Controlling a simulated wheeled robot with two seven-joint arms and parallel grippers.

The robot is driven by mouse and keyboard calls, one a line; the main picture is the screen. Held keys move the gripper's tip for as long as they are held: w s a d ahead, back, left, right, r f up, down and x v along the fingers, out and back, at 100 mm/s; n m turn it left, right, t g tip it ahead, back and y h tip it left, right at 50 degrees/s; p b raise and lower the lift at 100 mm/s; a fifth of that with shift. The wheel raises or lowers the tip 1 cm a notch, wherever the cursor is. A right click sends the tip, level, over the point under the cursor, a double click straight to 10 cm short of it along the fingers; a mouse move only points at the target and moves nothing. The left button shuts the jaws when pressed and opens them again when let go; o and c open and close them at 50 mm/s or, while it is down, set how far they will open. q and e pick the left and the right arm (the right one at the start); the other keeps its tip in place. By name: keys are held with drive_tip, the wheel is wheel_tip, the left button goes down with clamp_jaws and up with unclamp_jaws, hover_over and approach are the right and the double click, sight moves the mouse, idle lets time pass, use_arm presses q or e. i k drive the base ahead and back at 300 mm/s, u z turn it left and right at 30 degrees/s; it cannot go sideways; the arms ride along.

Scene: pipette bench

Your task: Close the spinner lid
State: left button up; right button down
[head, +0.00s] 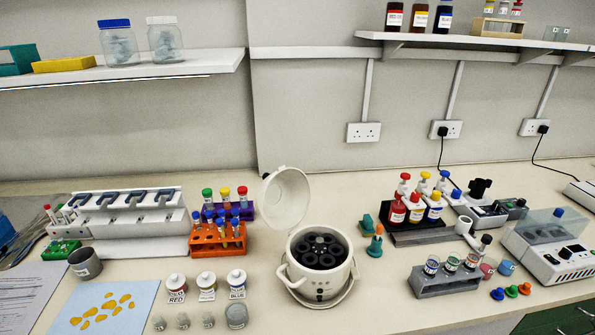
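The spinner (318,283) is a round white pot-like machine standing on the bench in the middle of the head view. Its lid (287,199) is open and tilted up at the back left of the body. The dark rotor (320,250) with several round holes shows inside the open top. Neither of my grippers is seen in the head view.
An orange tube rack (217,238) stands left of the spinner, with labelled jars (206,286) in front of it. A small teal and orange item (375,243) and a grey cup rack (446,281) are to the right.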

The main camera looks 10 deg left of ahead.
sight(293, 205)
drive_tip(key=z, duration=2.55)
drive_tip(key=k, duration=2.3)
drive_tip(key=u, duration=1.6)
